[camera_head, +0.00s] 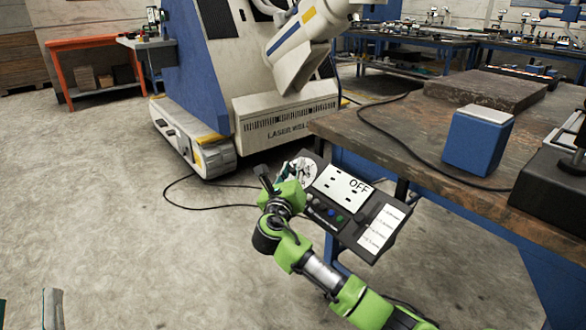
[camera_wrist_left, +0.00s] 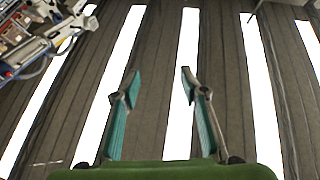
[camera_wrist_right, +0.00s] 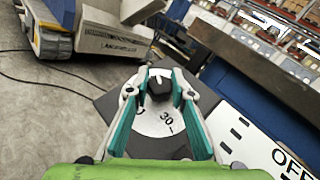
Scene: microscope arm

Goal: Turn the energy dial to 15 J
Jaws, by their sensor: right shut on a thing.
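The energy dial has a black knob (camera_wrist_right: 160,87) on a white disc (camera_wrist_right: 152,124) at one end of a dark control panel (camera_wrist_right: 218,52). A "30" shows on the disc near the knob; most other marks are hidden. My right gripper (camera_wrist_right: 159,77) is shut on the knob, a finger on each side. In the head view my right gripper (camera_head: 297,172) covers part of the white disc. My left gripper (camera_wrist_left: 160,80) is open and empty, pointing up at the ceiling lights.
The panel hangs at the edge of a worn workbench (camera_head: 400,130) carrying a blue box (camera_head: 473,143) and a dark slab (camera_head: 485,92). A laser welding machine (camera_head: 285,120) stands behind. A black cable (camera_head: 195,205) lies on the floor.

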